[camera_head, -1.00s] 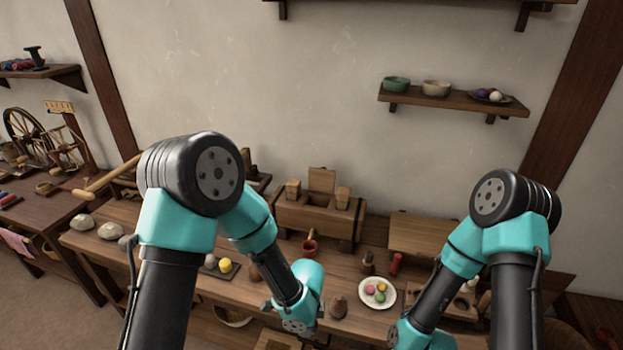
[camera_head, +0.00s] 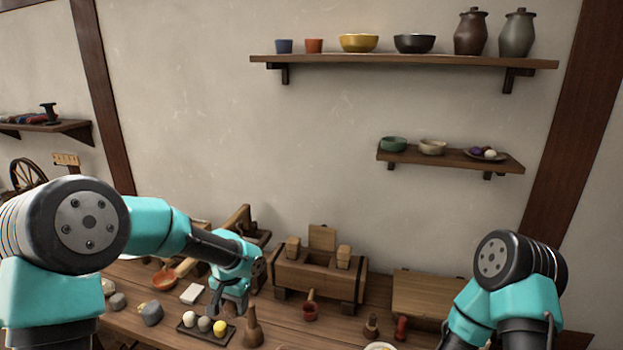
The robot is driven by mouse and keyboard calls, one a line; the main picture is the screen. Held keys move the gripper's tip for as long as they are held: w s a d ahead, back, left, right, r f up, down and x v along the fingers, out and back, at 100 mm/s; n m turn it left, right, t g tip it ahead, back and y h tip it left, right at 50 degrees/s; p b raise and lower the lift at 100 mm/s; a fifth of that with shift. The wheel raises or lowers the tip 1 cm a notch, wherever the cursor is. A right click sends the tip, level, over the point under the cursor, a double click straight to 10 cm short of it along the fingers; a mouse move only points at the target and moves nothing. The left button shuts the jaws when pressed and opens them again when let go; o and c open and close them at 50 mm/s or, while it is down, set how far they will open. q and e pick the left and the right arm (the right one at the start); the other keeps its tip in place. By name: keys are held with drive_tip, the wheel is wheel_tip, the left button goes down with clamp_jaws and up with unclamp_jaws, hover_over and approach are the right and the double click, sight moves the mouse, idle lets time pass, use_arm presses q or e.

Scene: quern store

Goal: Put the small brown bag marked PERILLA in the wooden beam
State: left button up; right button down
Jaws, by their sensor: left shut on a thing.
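A thick wooden block with dark end bands, an open top, a raised board and two small upright blocks looks like the wooden beam (camera_head: 318,277). It stands against the wall at the middle back of the bench. My left gripper (camera_head: 229,302) is left of it, low over the bench near a dark tray of balls. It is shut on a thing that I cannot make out. No bag marked PERILLA can be read in this view. My right arm shows at the lower right, with its gripper out of view.
The dark tray (camera_head: 188,329) holds three balls. A brown pointed thing (camera_head: 252,330) stands right of it. A white block (camera_head: 193,293) and grey stones lie left.

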use_arm(q)
drive_tip(key=shift+a+r, duration=0.1)
drive_tip(key=shift+r, duration=0.05)
idle(0.5)
drive_tip(key=s+d+f, duration=0.8)
drive_tip(key=d, duration=0.3)
drive_tip(key=s+d+f, duration=0.8)
drive_tip(key=d+f, duration=0.1)
drive_tip(key=d, duration=0.2)
drive_tip(key=shift+s, duration=0.35)
drive_tip(key=shift+w, duration=0.1)
drive_tip(key=w, duration=0.5)
drive_tip(key=w+f, duration=0.1)
drive_tip(key=w, duration=0.9)
drive_tip(key=shift+w+d+f, duration=0.1)
drive_tip(key=shift+d+f, duration=0.1)
drive_tip(key=shift+f, duration=0.05)
drive_tip(key=shift+w, duration=0.1)
